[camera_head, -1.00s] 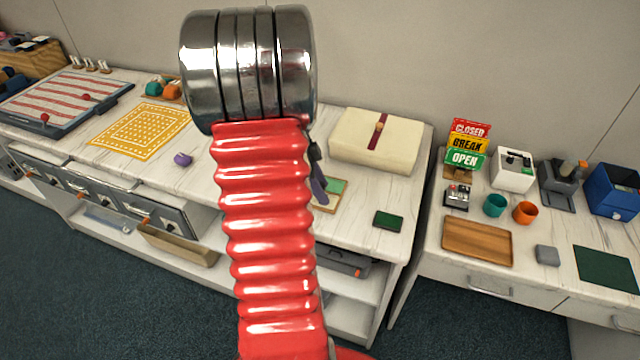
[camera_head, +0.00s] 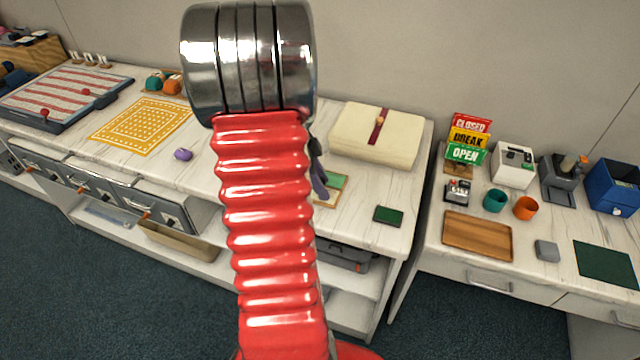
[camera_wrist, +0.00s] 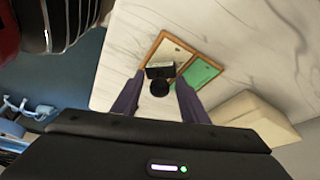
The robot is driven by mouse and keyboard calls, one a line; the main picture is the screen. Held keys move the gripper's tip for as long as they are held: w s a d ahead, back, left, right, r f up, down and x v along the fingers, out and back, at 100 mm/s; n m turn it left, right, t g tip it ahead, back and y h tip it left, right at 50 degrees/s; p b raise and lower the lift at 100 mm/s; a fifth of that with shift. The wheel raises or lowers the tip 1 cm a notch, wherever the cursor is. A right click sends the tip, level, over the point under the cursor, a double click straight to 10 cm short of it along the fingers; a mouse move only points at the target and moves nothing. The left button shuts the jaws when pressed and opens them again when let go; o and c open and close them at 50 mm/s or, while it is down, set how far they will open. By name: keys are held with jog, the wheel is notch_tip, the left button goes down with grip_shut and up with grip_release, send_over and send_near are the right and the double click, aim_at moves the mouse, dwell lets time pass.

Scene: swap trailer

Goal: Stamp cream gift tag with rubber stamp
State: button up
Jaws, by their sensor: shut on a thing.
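My gripper (camera_wrist: 160,84) is shut on the rubber stamp (camera_wrist: 160,71), a small black piece between the two dark fingers in the wrist view. The stamp shows over a wooden frame with two panels. One panel is cream (camera_wrist: 176,50), apparently the gift tag, and the other is green (camera_wrist: 203,72). The stamp overlaps the cream panel's near part; I cannot tell whether it touches. In the head view my arm hides most of the gripper, and only a dark finger (camera_head: 319,183) shows beside the frame's green panel (camera_head: 337,182).
A cream parcel with a dark red band (camera_head: 350,130) stands behind the frame. A dark green pad (camera_head: 388,215) lies to its right near the counter edge. A purple item (camera_head: 183,154) and yellow grid mat (camera_head: 140,126) lie left. A second counter holds a wooden tray (camera_head: 478,235).

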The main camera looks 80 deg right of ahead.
jog(key=shift+f, duration=0.4)
dwell(0.9)
jog(key=shift+r, duration=3.55)
jog(key=shift+w, duration=0.1)
